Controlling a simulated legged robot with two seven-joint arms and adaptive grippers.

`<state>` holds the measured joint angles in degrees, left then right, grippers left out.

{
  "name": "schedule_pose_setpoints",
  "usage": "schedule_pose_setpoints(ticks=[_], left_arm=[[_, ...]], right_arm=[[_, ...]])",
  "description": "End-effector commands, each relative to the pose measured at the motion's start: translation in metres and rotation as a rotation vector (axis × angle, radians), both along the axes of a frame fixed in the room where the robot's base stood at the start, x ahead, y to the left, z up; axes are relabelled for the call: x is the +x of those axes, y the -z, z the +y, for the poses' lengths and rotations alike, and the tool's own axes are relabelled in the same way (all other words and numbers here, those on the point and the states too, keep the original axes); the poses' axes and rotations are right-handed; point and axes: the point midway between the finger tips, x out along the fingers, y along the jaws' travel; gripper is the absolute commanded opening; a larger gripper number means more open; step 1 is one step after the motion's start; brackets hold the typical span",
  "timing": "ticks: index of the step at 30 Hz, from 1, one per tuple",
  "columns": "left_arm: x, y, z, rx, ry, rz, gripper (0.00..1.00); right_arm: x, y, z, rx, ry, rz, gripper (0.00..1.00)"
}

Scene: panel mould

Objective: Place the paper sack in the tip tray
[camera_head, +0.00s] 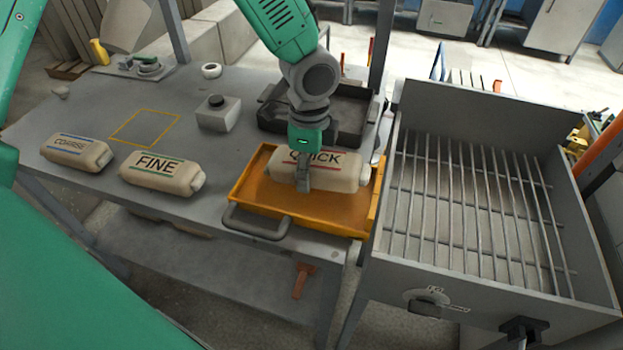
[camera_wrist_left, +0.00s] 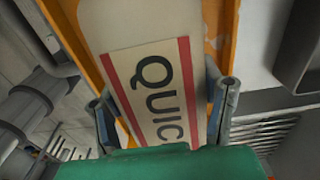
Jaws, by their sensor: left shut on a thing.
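A beige paper sack labelled QUICK (camera_head: 338,171) lies in the orange tip tray (camera_head: 262,190), toward the tray's back side. My left gripper (camera_head: 303,185) reaches down from above and is shut on this sack. In the left wrist view the sack (camera_wrist_left: 155,95) sits between the two fingers of the gripper (camera_wrist_left: 165,110), with the orange tray edge (camera_wrist_left: 68,35) beside it. Part of the label is hidden behind the gripper in the head view. I cannot tell whether the sack bears fully on the tray floor. My right gripper is not in view.
Sacks labelled FINE (camera_head: 160,173) and COARSE (camera_head: 76,152) lie on the grey table at left. A black tray (camera_head: 350,115) is behind the tip tray. A barred metal box (camera_head: 470,210) stands at right. A yellow-outlined square (camera_head: 145,127) on the table is empty.

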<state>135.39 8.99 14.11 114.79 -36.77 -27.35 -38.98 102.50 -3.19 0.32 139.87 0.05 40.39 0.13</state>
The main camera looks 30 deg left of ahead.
Motion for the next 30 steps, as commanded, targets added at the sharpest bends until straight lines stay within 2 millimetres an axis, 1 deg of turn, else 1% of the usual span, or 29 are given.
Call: schedule_pose_setpoints(ticks=[3, 7, 9, 14, 15, 16, 25, 28, 30], left_arm=[[-0.001, 0.012, -0.007, 0.005, 0.006, -0.001, 0.1], [0.0, 0.027, -0.01, 0.01, 0.006, -0.003, 0.1], [0.0, 0.031, -0.01, 0.006, 0.005, -0.005, 0.11], [0.001, 0.033, -0.008, -0.007, 0.006, -0.006, 0.11], [0.0, 0.034, -0.007, -0.007, 0.006, -0.003, 0.73], [0.0, 0.034, -0.006, -0.007, 0.006, -0.003, 0.84], [0.0, 0.031, -0.006, 0.0, 0.004, -0.003, 0.84], [0.001, 0.022, -0.005, -0.001, 0.004, -0.006, 0.84], [0.001, 0.012, -0.004, -0.001, 0.004, -0.006, 0.84]], right_arm=[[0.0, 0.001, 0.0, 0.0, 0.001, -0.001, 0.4], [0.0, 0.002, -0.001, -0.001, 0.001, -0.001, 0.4], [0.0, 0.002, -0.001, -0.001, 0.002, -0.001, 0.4], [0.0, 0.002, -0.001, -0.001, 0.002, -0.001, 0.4], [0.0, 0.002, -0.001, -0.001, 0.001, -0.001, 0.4], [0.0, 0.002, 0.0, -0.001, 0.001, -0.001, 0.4], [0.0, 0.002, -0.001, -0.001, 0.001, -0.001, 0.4], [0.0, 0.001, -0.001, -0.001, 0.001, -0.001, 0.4], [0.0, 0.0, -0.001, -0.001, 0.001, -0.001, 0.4]])
